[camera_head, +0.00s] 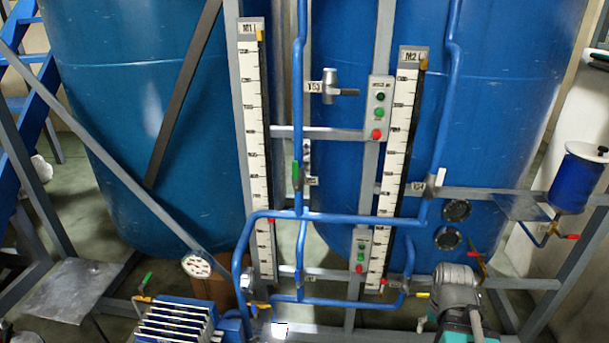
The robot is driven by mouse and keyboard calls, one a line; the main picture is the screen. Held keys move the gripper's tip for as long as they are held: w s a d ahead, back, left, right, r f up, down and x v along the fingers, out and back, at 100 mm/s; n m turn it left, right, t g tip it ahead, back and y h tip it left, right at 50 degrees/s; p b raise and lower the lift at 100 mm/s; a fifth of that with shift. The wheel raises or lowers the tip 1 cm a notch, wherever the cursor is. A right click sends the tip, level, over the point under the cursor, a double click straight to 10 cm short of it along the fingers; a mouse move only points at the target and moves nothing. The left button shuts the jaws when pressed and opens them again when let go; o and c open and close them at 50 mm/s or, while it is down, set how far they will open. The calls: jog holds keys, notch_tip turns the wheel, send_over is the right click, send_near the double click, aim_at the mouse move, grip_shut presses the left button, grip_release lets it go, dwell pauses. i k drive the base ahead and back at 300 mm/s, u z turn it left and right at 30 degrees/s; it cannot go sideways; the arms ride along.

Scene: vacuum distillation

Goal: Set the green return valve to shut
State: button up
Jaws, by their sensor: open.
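A green valve handle (296,172) sits on the middle vertical blue pipe. It stands upright, in line with that pipe. A second, smaller green handle (146,281) shows at the lower left, tilted, above a yellow handle (144,299). No readable label tells which of the two is the return valve.
Two large blue tanks (120,110) stand behind a grey frame with level scales M1 (256,150) and M2 (397,160). Blue pipes (345,217) cross in front.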

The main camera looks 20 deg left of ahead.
aim_at(295, 165)
jog(key=k, duration=1.35)
jog(key=u, duration=0.3)
jog(key=i, duration=1.9)
jog(key=z, duration=0.45)
